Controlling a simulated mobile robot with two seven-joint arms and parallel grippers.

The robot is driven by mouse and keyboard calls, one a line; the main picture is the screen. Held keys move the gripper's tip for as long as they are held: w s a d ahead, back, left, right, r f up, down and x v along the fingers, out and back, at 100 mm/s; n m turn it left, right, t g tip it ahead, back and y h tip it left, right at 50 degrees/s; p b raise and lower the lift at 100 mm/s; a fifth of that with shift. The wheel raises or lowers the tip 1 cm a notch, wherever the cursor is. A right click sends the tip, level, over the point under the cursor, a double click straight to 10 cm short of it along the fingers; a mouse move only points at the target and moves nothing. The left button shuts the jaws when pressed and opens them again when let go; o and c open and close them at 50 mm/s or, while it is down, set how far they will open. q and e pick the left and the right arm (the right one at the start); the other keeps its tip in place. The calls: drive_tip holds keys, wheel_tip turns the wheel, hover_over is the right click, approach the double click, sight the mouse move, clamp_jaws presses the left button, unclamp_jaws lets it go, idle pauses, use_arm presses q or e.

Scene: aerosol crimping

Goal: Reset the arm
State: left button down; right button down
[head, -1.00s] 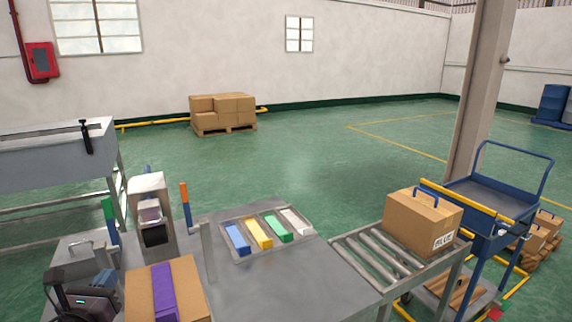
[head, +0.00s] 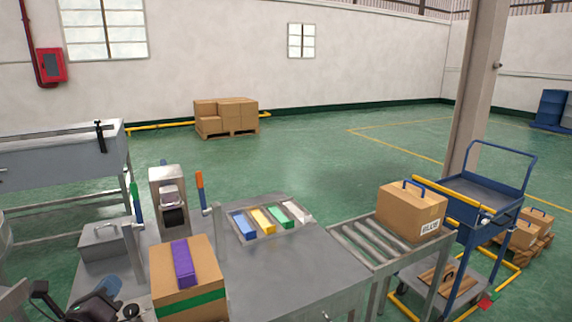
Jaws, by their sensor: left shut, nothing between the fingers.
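My left gripper (head: 97,303) is low in the bottom left corner of the head view, dark and partly cut off by the frame edge. It is shut and empty, left of a cardboard box (head: 172,268). A blue-grey rounded piece (head: 109,287) shows beside it; I cannot tell whether they touch. The box has a green band and a purple block (head: 183,262) on top. Behind it stands a grey machine (head: 168,187) with a dark opening, between a green-and-blue lever and an orange-and-blue lever. My right gripper is not in view.
A grey case (head: 105,240) lies left of the machine. A tray (head: 243,237) of coloured blocks sits on the grey table (head: 290,270). A roller conveyor (head: 365,240) carries a handled carton (head: 412,210), near a blue trolley (head: 483,195). The table's front middle is clear.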

use_arm(q)
drive_tip(key=s+d+f+n+g, duration=0.2)
drive_tip(key=s+d+f+n, duration=0.2)
drive_tip(key=s+f+n, duration=0.3)
drive_tip(key=s+d+f+n+g, duration=0.2)
drive_tip(key=s+d+f+n, duration=0.2)
drive_tip(key=s+f+n, duration=0.3)
drive_tip(key=s+d+f+n+g+h, duration=0.1)
drive_tip(key=s+d+f+n, duration=0.4)
drive_tip(key=f+n, duration=0.5)
drive_tip(key=s+n+g, duration=0.1)
drive_tip(key=s+n, duration=0.1)
drive_tip(key=n, duration=0.2)
drive_tip(key=shift+f+g, duration=0.25)
drive_tip(key=shift+g, duration=0.15)
drive_tip(key=shift+s, duration=0.1)
drive_tip(key=shift+a, duration=0.1)
